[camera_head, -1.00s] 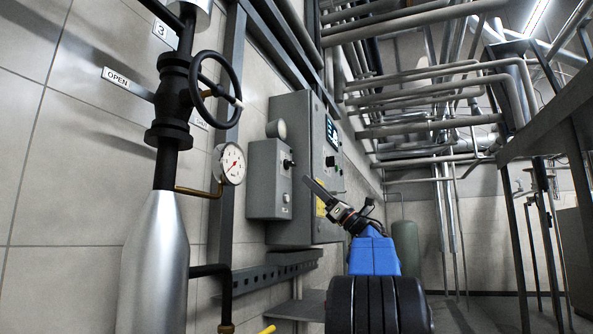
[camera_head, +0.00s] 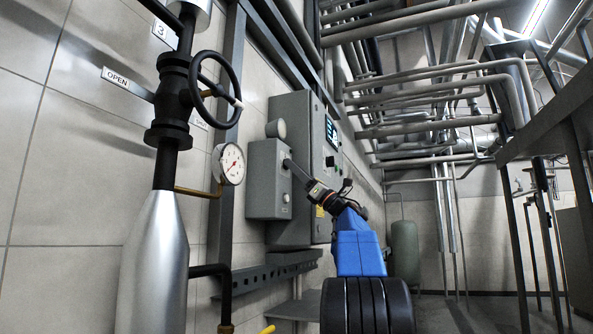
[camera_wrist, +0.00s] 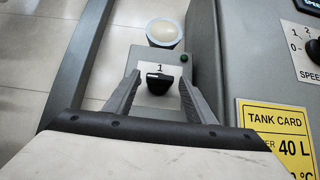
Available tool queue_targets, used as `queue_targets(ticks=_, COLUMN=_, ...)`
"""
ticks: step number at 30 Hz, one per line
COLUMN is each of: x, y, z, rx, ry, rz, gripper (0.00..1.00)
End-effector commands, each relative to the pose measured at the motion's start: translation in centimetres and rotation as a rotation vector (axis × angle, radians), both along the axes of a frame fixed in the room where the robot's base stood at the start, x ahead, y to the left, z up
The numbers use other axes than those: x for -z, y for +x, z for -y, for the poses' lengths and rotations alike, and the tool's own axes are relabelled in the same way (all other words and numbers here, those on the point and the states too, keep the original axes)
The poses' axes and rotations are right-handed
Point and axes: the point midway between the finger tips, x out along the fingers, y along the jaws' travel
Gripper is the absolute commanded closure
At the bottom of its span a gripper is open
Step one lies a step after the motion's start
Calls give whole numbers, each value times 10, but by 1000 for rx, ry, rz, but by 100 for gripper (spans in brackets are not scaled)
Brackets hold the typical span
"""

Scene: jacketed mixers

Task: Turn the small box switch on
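The small grey box (camera_head: 268,185) is fixed to the wall in the head view, left of a larger grey cabinet. Its black switch knob (camera_wrist: 159,84) shows in the wrist view, in the middle of a white plate with a "1" above it. A pale mark lies on the knob's upper left part; its exact setting is hard to tell. My gripper (camera_wrist: 160,80) is open, with one finger on each side of the knob and a gap to it on both sides. In the head view my gripper (camera_head: 290,164) reaches the box front and covers the knob.
The larger cabinet (camera_head: 304,130) stands close on the right, with a yellow tank card (camera_wrist: 277,135) and a speed knob (camera_wrist: 314,50). A round pale lamp (camera_wrist: 164,33) sits above the box. A pressure gauge (camera_head: 231,164) and a handwheel valve (camera_head: 221,90) are to the left.

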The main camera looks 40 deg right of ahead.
Motion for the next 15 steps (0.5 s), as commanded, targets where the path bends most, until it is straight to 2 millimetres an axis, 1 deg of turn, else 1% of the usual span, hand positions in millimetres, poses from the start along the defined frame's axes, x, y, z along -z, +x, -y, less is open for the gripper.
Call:
queue_targets(ticks=1, x=0, y=0, z=0, rx=0, ry=0, rz=0, gripper=64)
queue_targets(ticks=4, x=0, y=0, z=0, rx=0, ry=0, rz=0, gripper=88)
queue_targets(ticks=15, x=-1, y=-1, z=-2, rx=-1, ry=39, rz=-15, gripper=88)
